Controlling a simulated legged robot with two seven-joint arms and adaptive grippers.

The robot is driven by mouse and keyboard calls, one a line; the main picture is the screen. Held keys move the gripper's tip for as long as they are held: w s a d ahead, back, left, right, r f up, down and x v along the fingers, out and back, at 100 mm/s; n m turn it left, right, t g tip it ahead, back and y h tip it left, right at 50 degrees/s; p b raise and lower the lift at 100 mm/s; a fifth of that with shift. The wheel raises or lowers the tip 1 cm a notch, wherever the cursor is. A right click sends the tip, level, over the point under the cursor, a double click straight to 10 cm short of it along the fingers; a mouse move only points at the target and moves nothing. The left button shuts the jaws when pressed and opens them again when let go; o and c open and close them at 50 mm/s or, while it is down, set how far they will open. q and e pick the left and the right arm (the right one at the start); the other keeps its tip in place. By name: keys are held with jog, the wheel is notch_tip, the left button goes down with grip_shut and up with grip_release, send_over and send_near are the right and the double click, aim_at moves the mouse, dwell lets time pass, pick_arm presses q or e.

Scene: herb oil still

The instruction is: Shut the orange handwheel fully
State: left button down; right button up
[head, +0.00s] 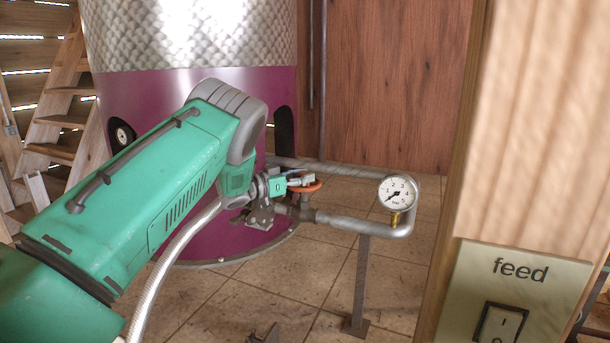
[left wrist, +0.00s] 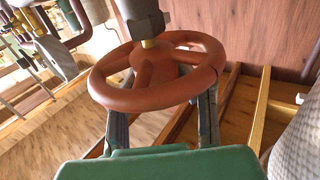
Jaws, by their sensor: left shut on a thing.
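The orange handwheel (head: 312,187) sits on the pipe line in front of the still, partly hidden by my left gripper (head: 293,183) in the head view. In the left wrist view the handwheel (left wrist: 190,88) fills the middle, with its spokes, hub and a brass stem beneath a dark grey fitting. My left gripper (left wrist: 163,112) is shut on the handwheel, with a finger at each side of the rim. How far the valve is turned cannot be told. My right gripper is not in view.
A pressure gauge (head: 397,193) stands on the grey pipe (head: 345,222) right of the wheel. The still (head: 190,260) is behind my arm. A wooden post and a "feed" switch panel (head: 460,305) are close at right. A small dark thing (head: 265,334) at the bottom edge is unclear.

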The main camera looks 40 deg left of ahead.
aim_at(303, 173)
pick_arm(q)
jog(key=shift+a+m+g+h, duration=0.15)
jog(key=shift+m+g+h, duration=0.55)
jog(key=shift+m+h, duration=0.65)
jog(key=shift+r+h, duration=0.1)
jog(key=shift+h, duration=0.45)
jog(key=c, duration=1.3)
grip_release()
jog(key=shift+o, duration=0.8)
jog(key=shift+a, duration=0.15)
notch_tip(303, 173, up, 9)
jog(key=shift+f, duration=0.15)
jog(key=shift+a+r, duration=0.15)
jog(key=shift+r, duration=0.25)
